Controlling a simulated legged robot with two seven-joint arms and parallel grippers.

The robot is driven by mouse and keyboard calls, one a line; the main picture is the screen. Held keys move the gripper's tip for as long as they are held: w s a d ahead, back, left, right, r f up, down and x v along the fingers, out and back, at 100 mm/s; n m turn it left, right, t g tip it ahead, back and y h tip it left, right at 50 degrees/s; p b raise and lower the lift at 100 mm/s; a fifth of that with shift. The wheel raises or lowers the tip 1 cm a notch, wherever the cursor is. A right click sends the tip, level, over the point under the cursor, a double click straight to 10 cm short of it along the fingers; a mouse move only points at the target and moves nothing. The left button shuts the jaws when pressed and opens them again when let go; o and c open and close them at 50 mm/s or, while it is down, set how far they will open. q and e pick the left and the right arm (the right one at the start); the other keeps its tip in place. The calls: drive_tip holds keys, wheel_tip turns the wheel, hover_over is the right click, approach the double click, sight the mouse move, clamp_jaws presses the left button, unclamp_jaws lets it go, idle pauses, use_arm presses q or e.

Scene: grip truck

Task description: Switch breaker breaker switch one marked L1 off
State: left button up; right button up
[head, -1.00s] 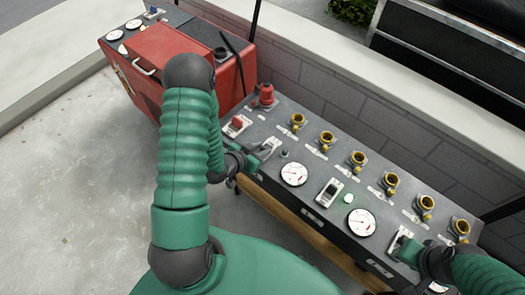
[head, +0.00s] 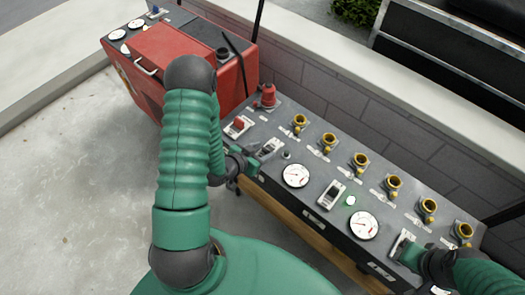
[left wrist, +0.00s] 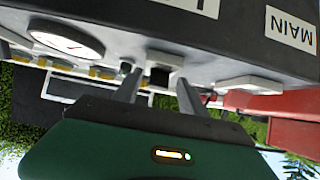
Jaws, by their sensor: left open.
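The L1 breaker switch (head: 272,146) sits in a pale plate on the sloped panel, right of the red-handled main switch (head: 238,126). My left gripper (head: 258,156) is at its lower left edge, partly covering it. In the left wrist view, my left gripper (left wrist: 156,92) is open, its two grey fingers pointing at the panel. A dark switch lever (left wrist: 160,75) shows between them; contact is unclear. The label above it is cut off, with only part of an L readable. My right gripper (head: 409,252) is over the rightmost breaker (head: 401,243); its jaws are unclear.
A red machine (head: 175,65) stands at left. A brick wall (head: 390,125) runs behind.

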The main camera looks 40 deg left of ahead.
use_arm(q)
drive_tip(key=p+v, duration=0.1)
drive_tip(key=v, duration=0.4)
drive_tip(key=shift+r, duration=0.25)
drive_tip(key=p+v, duration=1)
drive_tip(key=v, duration=0.1)
drive_tip(key=shift+s, duration=0.3)
drive_tip(key=shift+w+a, duration=0.1)
drive_tip(key=shift+a, duration=0.05)
